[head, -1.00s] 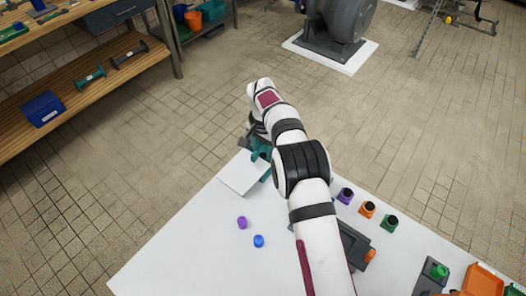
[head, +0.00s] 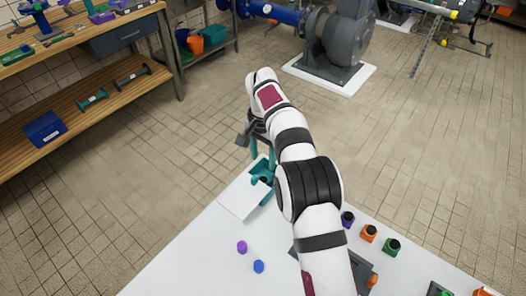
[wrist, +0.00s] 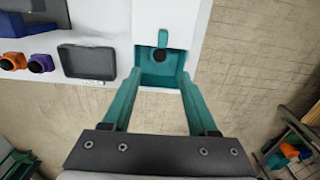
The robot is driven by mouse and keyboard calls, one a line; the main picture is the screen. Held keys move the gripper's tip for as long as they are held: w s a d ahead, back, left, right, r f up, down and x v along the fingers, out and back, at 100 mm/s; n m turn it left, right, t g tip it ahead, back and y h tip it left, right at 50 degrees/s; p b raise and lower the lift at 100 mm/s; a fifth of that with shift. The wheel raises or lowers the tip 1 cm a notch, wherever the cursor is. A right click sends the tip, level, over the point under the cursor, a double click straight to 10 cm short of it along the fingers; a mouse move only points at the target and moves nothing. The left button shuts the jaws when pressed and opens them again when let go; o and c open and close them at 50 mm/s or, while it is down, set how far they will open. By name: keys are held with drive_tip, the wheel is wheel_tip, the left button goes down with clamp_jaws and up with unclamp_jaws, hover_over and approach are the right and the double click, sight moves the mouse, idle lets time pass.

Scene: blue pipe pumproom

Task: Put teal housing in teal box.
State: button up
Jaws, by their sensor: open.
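The teal box (head: 268,166) stands at the far corner of the white table, and it also shows just beyond my fingertips in the wrist view (wrist: 177,71). A teal piece with a round black part, which looks like the teal housing (wrist: 163,39), sits in the box, with one end reaching over the box's far rim. It shows partly in the head view (head: 259,179). My gripper (wrist: 160,76) is open, its two teal fingers apart and empty, pointing at the box from above. My arm hides part of the table.
A white panel (head: 240,198) lies beside the box. Purple (head: 347,219), orange (head: 369,233) and green (head: 391,247) housings stand right of my arm. Purple (head: 242,247) and blue (head: 258,266) caps lie left of it.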

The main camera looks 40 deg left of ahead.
drive_tip(key=s+d+r+m, duration=0.1)
drive_tip(key=d+r, duration=0.7)
drive_tip(key=d, duration=0.4)
drive_tip(key=s+d+r+m, duration=0.1)
drive_tip(key=d+r+m, duration=0.1)
drive_tip(key=d+r, duration=0.75)
drive_tip(key=s+d+f+m+y, duration=0.1)
drive_tip(key=s+d+f, duration=0.2)
drive_tip(key=s+d, duration=0.5)
drive_tip(key=s+d+f+m, duration=0.1)
drive_tip(key=s+d+f, duration=0.2)
drive_tip(key=s+d, duration=0.5)
drive_tip(key=s, duration=0.5)
drive_tip(key=shift+s+d+f+m+y, duration=0.3)
drive_tip(key=shift+s+f+m+y, duration=0.05)
drive_tip(key=shift+m+y, duration=0.05)
